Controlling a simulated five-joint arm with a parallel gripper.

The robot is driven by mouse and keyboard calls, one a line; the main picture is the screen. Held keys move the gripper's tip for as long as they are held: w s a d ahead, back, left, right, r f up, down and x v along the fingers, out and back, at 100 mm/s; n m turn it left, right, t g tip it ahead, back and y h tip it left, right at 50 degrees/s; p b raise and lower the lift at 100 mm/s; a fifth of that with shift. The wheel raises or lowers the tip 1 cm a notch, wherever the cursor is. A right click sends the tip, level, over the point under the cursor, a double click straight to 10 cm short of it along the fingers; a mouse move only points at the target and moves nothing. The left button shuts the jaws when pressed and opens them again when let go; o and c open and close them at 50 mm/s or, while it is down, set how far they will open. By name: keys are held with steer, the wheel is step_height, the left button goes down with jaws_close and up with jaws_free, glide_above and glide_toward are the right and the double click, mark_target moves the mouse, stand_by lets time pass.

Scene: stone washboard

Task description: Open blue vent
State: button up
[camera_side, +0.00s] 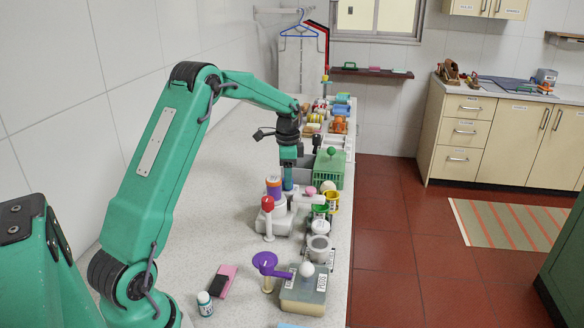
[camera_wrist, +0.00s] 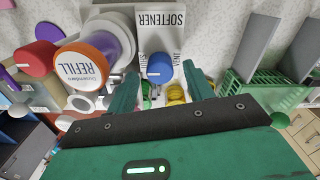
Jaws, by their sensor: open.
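The blue vent (camera_wrist: 160,69) is a round blue knob with a white pointer mark. It sits on a white panel labelled "SOFTENER" (camera_wrist: 161,22), with smaller lettering beside the knob. My gripper (camera_wrist: 161,84) is open, with one green finger on each side of the knob in the wrist view. Whether the fingers touch the knob I cannot tell. In the side view my gripper (camera_side: 288,182) points down over the white dispenser (camera_side: 280,217), beside its orange and purple refill cap (camera_side: 273,187). I cannot make out the blue knob in the side view.
The refill bottle (camera_wrist: 82,69) stands close to the left finger in the wrist view. A red knob (camera_wrist: 36,59) is farther left. A green basket (camera_side: 329,168) with upright grey plates is at the right. The counter (camera_side: 200,205) left of the dispenser is clear.

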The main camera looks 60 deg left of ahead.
steer(key=shift+f, duration=0.75)
steer(key=shift+c, duration=0.2)
steer(key=c, duration=0.9)
steer(key=shift+c, duration=0.2)
